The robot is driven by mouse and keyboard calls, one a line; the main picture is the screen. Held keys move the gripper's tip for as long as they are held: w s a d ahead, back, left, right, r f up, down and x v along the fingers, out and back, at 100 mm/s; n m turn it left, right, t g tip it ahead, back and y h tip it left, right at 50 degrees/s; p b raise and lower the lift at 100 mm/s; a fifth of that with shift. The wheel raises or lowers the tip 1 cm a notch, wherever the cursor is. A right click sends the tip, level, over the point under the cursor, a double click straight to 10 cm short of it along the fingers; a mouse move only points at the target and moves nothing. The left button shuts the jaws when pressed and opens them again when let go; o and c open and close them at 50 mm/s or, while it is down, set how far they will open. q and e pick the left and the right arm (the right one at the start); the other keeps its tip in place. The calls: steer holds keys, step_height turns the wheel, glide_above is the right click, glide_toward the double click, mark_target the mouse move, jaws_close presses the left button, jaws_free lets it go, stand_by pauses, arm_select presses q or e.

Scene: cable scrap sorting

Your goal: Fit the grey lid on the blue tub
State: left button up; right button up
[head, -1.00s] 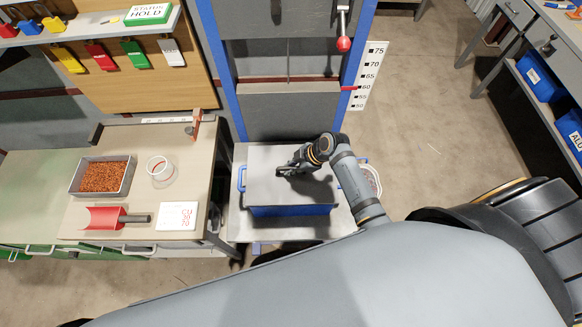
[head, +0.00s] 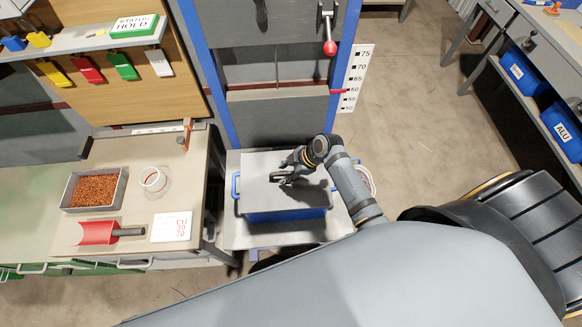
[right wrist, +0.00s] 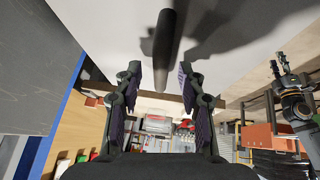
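The blue tub (head: 288,216) stands on a small pale stand under the blue-framed press. The grey lid (head: 257,165) lies over its top; whether it is fully seated I cannot tell. The lid's dark bar handle (head: 289,180) is on top, and it also shows in the right wrist view (right wrist: 164,38). My right gripper (head: 284,164) is open and empty just above the lid, close to the handle; its parted fingers show in the right wrist view (right wrist: 162,88). A second dark gripper, apparently my left (right wrist: 283,68), shows at the right there, its opening unclear.
The press's blue posts (head: 335,80) rise behind the tub, with a red-knobbed lever (head: 330,46). The bench at left holds a tray of copper granules (head: 95,190), a clear cup (head: 153,179), a red scoop (head: 97,233) and a scale (head: 172,227). Floor at right is open.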

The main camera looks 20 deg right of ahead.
arm_select(q)
steer(key=shift+d, duration=0.1)
arm_select(e)
steer(key=v, duration=1.1)
